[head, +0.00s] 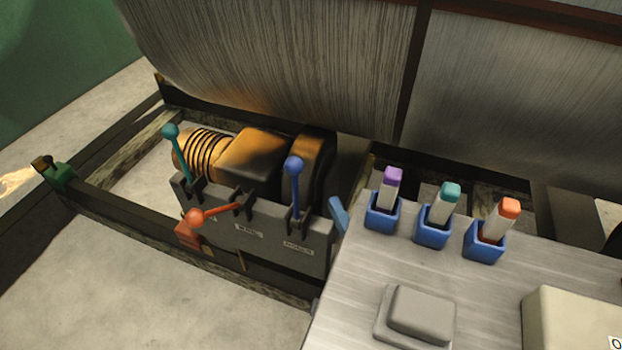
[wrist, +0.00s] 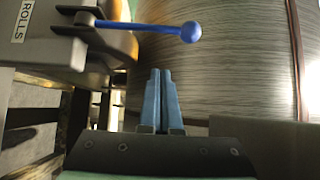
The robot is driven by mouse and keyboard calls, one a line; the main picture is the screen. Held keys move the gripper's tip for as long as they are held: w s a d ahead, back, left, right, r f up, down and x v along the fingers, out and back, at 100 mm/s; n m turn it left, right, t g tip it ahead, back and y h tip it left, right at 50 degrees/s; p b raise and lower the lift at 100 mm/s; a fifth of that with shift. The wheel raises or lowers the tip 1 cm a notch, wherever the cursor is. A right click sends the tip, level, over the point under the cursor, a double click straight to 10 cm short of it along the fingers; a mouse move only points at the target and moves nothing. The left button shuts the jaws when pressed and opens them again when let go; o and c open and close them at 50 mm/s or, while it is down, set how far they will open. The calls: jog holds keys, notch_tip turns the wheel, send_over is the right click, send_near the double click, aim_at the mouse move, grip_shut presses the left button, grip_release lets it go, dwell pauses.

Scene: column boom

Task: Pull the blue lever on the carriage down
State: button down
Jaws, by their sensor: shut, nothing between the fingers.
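The blue lever (head: 294,186) stands upright at the right end of the dark carriage (head: 262,238), its ball knob on top. In the wrist view the blue lever (wrist: 150,27) lies across the top, its ball beyond my fingertips and slightly to their right. My gripper (wrist: 161,72) has light blue fingers pressed together, with nothing between them and a gap between them and the lever. In the head view a light blue finger part of my gripper (head: 338,213) shows just right of the carriage, below the knob's height. The rest of it is hidden there.
A teal lever (head: 178,152) stands up at the carriage's left, and an orange lever (head: 215,212) points down-left in the middle. A grey bench (head: 350,300) with blue holders of coloured-top sticks is at right. A large ribbed roll (head: 270,60) is behind.

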aim_at(296, 194)
jog(key=x, duration=1)
jog(key=shift+s+a+p, duration=0.35)
jog(key=shift+s+a, duration=0.2)
jog(key=shift+s, duration=0.3)
jog(key=shift+s+a+p, duration=0.3)
jog(key=shift+s+a, duration=0.2)
jog(key=shift+s, duration=0.3)
jog(key=shift+s+f+b, duration=0.1)
jog(key=shift+f+b, duration=0.15)
jog(key=shift+b, duration=0.2)
